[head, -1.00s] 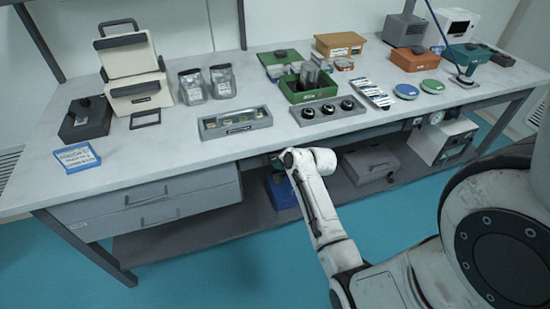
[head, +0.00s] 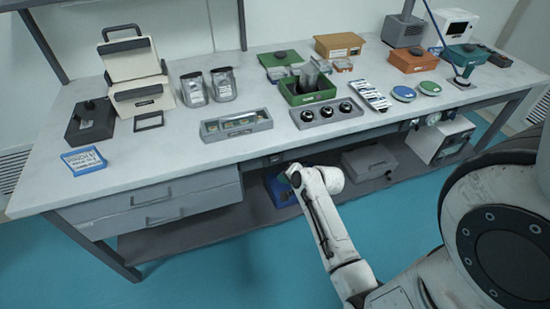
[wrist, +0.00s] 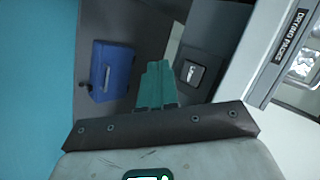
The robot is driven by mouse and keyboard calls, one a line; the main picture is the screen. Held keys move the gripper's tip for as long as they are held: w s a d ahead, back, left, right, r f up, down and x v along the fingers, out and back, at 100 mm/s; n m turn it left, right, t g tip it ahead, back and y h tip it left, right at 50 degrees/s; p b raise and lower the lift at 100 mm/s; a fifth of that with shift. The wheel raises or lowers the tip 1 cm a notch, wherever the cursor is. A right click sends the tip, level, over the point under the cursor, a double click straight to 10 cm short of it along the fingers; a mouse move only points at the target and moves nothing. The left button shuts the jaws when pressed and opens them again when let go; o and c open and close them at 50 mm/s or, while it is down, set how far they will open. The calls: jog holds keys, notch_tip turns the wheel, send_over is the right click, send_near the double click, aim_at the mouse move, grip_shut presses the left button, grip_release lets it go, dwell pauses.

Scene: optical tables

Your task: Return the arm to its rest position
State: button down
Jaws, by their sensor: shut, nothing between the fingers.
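My gripper (wrist: 157,72) shows in the wrist view as two teal fingers close together, with nothing between them. In the head view my arm reaches up from the lower right, and its wrist end is in front of the bench's front edge, lower than the top. The fingers are mostly hidden behind the wrist there. The gripper holds nothing and is apart from the items on the bench top (head: 330,143).
A blue box (head: 278,187) stands on the lower shelf behind my wrist; it also shows in the wrist view (wrist: 112,72). A grey case (head: 370,162) is right of it. Drawers (head: 150,205) hang at the left. The teal floor in front is clear.

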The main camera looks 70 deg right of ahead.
jog(key=shift+s+a, duration=0.15)
dwell(0.5)
jog(key=a+n+g+y, duration=0.35)
jog(key=a+n, duration=0.65)
jog(key=a, duration=0.8)
jog(key=s+a+r+n+g, duration=0.4)
jog(key=s+a+n, duration=0.4)
jog(key=a, duration=0.3)
jog(key=shift+s+r+n+y, duration=0.35)
jog(key=shift+r+n+y, duration=0.1)
jog(key=shift+r+n, duration=0.3)
jog(key=shift+a, duration=0.1)
